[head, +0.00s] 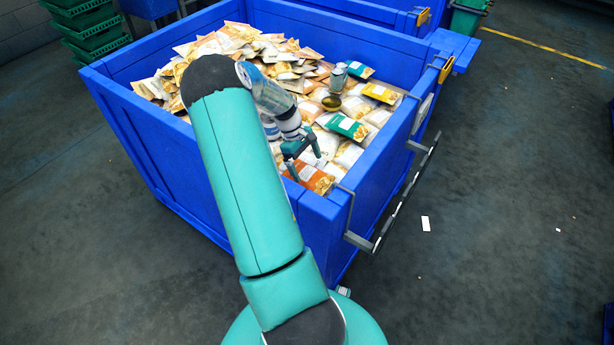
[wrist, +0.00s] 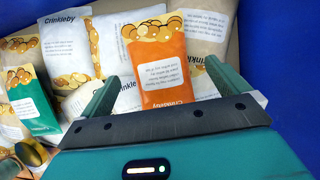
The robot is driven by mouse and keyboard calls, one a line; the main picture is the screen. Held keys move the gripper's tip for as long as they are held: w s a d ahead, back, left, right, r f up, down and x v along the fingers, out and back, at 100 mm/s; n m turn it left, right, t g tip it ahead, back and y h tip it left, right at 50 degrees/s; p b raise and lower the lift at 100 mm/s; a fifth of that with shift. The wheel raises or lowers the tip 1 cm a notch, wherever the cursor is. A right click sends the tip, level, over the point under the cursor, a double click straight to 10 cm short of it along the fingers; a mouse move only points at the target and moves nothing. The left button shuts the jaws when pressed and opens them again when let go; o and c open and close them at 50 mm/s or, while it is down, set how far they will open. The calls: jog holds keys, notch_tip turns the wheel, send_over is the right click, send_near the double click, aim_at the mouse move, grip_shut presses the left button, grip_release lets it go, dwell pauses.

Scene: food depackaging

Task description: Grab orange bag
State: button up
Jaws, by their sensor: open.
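The orange bag (wrist: 160,65) lies on top of white bags in the wrist view, a white label on its face and its lower end just in front of my gripper (wrist: 155,85). My gripper's two fingers are apart, one on each side of the bag's lower part, with nothing clamped between them. In the head view the orange bag (head: 312,178) lies near the front corner of the bin, and my gripper (head: 302,163) is over it. Part of the bag is hidden there by a finger. Whether the fingers touch the bag I cannot tell.
A large blue bin (head: 160,150) holds many snack bags. Its wall (wrist: 285,70) rises close on the right. A teal bag (wrist: 32,98), several white bags and a round tin (wrist: 30,153) lie at the left. Metal bars run along the bin's outer right side.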

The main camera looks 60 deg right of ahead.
aim_at(313, 176)
jog(key=x, duration=0.5)
jog(key=shift+d+f, duration=0.2)
jog(key=shift+r, duration=0.1)
jog(key=c, duration=0.8)
